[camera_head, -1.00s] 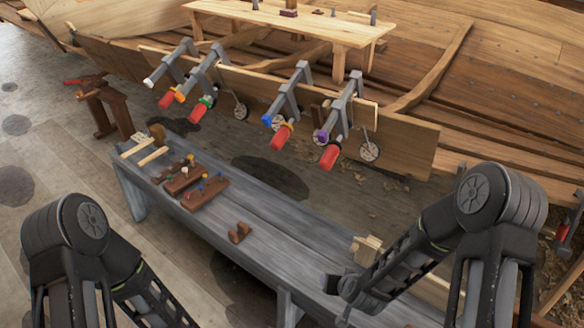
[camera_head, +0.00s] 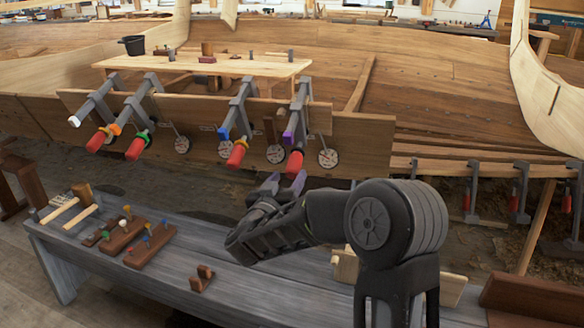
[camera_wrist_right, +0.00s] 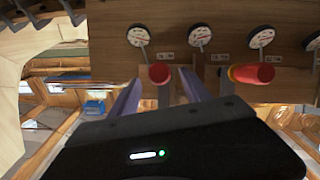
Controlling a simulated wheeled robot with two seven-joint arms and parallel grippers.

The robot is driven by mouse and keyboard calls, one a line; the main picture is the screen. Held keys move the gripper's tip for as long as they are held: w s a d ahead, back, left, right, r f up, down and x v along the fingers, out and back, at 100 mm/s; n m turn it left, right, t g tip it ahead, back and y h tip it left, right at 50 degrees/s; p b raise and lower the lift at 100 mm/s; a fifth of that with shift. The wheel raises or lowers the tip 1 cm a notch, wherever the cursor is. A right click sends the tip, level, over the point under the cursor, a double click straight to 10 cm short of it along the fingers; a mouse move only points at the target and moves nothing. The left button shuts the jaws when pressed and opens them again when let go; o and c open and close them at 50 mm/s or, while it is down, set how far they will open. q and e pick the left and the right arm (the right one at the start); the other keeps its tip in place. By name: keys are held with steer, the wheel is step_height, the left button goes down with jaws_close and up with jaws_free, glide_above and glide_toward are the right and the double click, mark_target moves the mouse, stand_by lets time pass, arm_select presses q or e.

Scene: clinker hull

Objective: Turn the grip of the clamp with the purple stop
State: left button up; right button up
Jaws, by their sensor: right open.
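The clamp with the purple stop (camera_head: 288,137) hangs on the plank at the right end of the clamp row in the head view. Its red grip (camera_head: 294,162) points down toward me. My right gripper (camera_head: 286,184) is open just below and in front of that grip. In the right wrist view the red grip (camera_wrist_right: 159,73) shows end-on between the two spread fingers of the gripper (camera_wrist_right: 160,92), beyond their tips as far as I can tell, with no contact visible. The purple stop is hidden in the wrist view. My left gripper is out of view.
A blue-stop clamp (camera_head: 224,133) with a red grip and yellow collar hangs close to the left. More clamps and round dials (camera_head: 328,158) line the plank (camera_head: 365,145). A grey bench (camera_head: 225,265) with wooden racks lies below.

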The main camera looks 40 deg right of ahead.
mark_target(296, 165)
steer(key=x, duration=0.7)
steer(key=shift+w+d+f, duration=0.1)
steer(key=shift+w+d, duration=0.1)
steer(key=shift+d, duration=0.05)
steer(key=shift+c, duration=0.2)
jaws_close()
